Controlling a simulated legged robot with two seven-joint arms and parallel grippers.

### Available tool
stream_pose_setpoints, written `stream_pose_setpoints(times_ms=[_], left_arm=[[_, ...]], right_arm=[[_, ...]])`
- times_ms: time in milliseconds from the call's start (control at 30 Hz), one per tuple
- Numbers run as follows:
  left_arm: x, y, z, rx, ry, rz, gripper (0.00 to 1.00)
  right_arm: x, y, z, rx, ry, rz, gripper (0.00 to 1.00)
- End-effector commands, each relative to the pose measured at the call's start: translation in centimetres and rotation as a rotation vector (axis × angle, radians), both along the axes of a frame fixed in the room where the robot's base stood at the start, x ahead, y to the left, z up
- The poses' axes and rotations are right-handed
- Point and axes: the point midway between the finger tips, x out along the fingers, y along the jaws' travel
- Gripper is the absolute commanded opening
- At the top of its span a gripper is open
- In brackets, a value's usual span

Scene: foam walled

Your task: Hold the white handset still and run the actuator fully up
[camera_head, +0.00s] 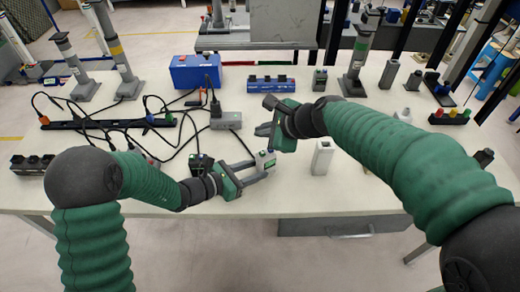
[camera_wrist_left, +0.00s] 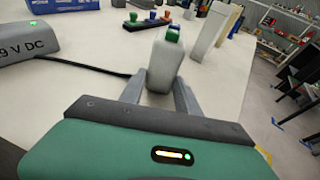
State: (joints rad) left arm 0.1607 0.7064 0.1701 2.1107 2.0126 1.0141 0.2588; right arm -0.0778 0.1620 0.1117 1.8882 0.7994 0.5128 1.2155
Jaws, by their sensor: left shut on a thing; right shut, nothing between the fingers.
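The white handset (camera_head: 265,158) stands near the table's front edge, with blue and green buttons on its top. It also shows in the left wrist view (camera_wrist_left: 165,65), upright between my fingers. My left gripper (camera_head: 262,170) is shut on its lower part. My right gripper (camera_head: 263,129) is shut and empty, just above and behind the handset, apart from it. A pale upright block (camera_head: 322,157) stands to the right of the handset. Which of the upright posts is the actuator, I cannot tell.
A grey power box (camera_head: 227,120) with a black cable lies behind the handset. A blue box (camera_head: 195,71) and a blue block strip (camera_head: 271,84) stand farther back. Grey posts (camera_head: 118,55) stand back left, another post (camera_head: 356,65) back right. Loose cables cover the left of the table.

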Motion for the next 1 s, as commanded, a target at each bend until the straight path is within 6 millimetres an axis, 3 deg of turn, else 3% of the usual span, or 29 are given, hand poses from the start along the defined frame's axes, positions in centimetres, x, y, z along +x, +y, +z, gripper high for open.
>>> stream_pose_setpoints(times_ms=[67,100,267,667,1000], left_arm=[[0.0,0.0,0.0,0.0,0.0,0.0,0.16],[0.0,0.0,0.0,0.0,0.0,0.0,0.44],[0.0,0.0,0.0,0.0,0.0,0.0,0.64],[-0.5,0.9,0.3,0.001,0.001,0.003,0.64],[-4.9,7.4,2.7,0.0,0.0,0.004,0.64]], right_arm=[[0.0,0.0,0.0,0.0,0.0,0.0,0.0],[0.0,0.0,0.0,0.0,0.0,0.0,0.0],[0.0,0.0,0.0,0.0,0.0,0.0,0.0],[0.0,0.0,0.0,0.0,0.0,0.0,0.0],[0.0,0.0,0.0,0.0,0.0,0.0,0.0]])
